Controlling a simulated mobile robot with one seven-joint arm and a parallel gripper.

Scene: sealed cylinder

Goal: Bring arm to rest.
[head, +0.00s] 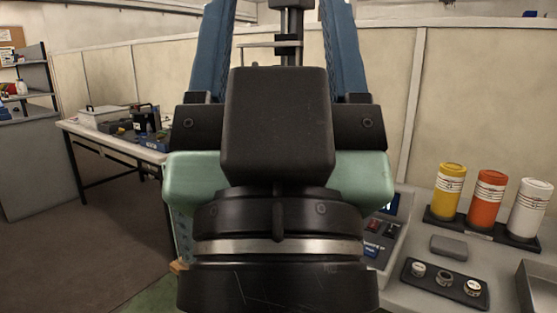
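My arm fills the middle of the head view, close to the camera. Its dark wrist with a pale metal ring is at the bottom. Above it are the green hand body and a large black block of my gripper (280,125). Black parts show on both sides of that block, but the fingertips are hidden behind it, so I cannot see whether they are apart or hold anything.
A blue frame (341,45) with a dark spindle rises behind my gripper. Right, a grey bench bears yellow (447,192), orange (485,200) and white (529,210) cylinders and a tray (443,285) with small round parts. A cluttered table (90,133) stands left; open floor lies before it.

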